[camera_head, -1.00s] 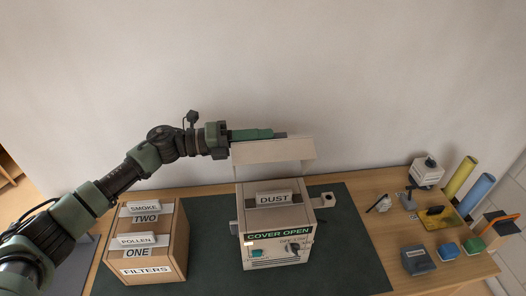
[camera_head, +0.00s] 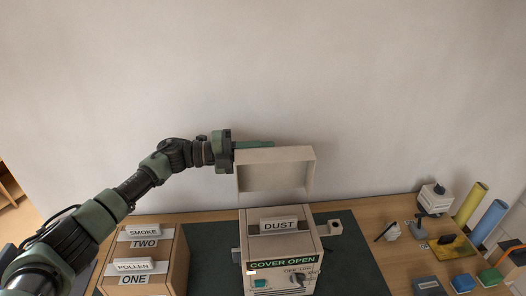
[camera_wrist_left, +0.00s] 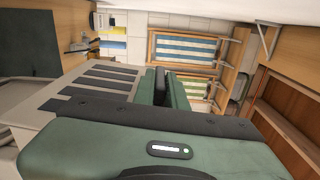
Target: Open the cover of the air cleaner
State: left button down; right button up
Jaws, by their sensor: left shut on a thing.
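The air cleaner (camera_head: 283,243) is a beige box on a dark green mat, with a "DUST" label on top and "COVER OPEN" on its front. Its cover (camera_head: 275,155) stands raised above the back of the box, with its hollow inner side facing the head camera. My left gripper (camera_head: 255,144) is at the cover's upper left edge, shut on it; the fingertips are partly hidden behind the cover. In the left wrist view the gripper's green body (camera_wrist_left: 160,145) fills the lower part. My right gripper is not in view.
A filter box (camera_head: 143,262) with smoke and pollen filters stands left of the cleaner. Small tools and blocks, yellow (camera_head: 470,203) and blue (camera_head: 488,222) rolls stand at the right of the table. The mat (camera_head: 352,268) right of the cleaner is mostly clear.

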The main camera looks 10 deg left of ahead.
aim_at(236, 152)
pick_arm(q)
jog(key=c, duration=1.4)
grip_release()
jog(key=shift+c, duration=0.2)
jog(key=b+v, duration=0.2)
jog(key=v, duration=0.5)
jog(key=shift+f+b, duration=0.1)
jog(key=shift+b, duration=0.25)
jog(key=shift+s+a, duration=0.1)
jog(key=shift+a, duration=0.25)
